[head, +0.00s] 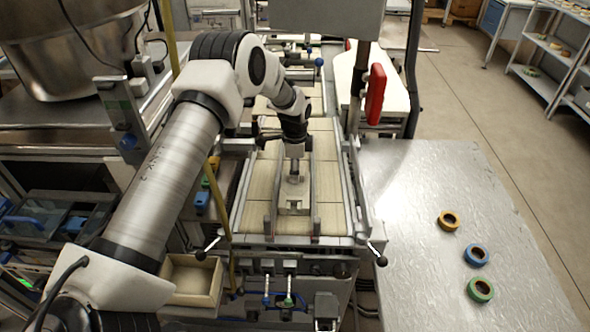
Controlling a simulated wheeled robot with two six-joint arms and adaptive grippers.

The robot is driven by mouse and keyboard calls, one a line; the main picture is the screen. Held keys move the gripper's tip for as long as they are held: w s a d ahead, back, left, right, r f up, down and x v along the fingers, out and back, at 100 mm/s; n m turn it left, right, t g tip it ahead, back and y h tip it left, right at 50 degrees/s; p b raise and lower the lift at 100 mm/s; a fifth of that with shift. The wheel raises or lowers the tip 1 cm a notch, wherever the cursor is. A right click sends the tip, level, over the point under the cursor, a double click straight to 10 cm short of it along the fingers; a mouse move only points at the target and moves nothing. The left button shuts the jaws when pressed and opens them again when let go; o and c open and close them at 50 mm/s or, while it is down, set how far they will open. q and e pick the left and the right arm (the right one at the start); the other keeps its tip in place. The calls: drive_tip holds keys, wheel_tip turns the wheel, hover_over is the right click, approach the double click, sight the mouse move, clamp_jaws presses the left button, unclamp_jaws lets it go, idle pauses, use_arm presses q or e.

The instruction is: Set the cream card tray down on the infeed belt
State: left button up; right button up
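A shallow, open, cream box (211,284), which looks like the cream card tray, is at the lower left, in front of and below the belt. My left forearm passes close to its left side in the picture. The infeed belt (333,218) is the pale beige surface with dark seams in the middle, between metal rails. My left arm reaches over the belt from the left. My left gripper (293,207) points down low over the belt's near part, between two grey bars. Its fingers are small and I cannot tell whether they grip anything. My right gripper is out of view.
Black lever knobs flank the belt's near end.

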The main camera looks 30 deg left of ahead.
use_arm(q)
drive_tip(key=o, duration=0.3)
drive_tip(key=shift+w, duration=0.1)
drive_tip(key=shift+o, duration=0.2)
drive_tip(key=shift+w+f, duration=0.1)
drive_tip(key=shift+f, duration=0.05)
drive_tip(key=shift+r, duration=0.35)
wheel_tip(320, 180, up, 12)
drive_tip(key=p, duration=0.6)
drive_tip(key=shift+p, duration=0.3)
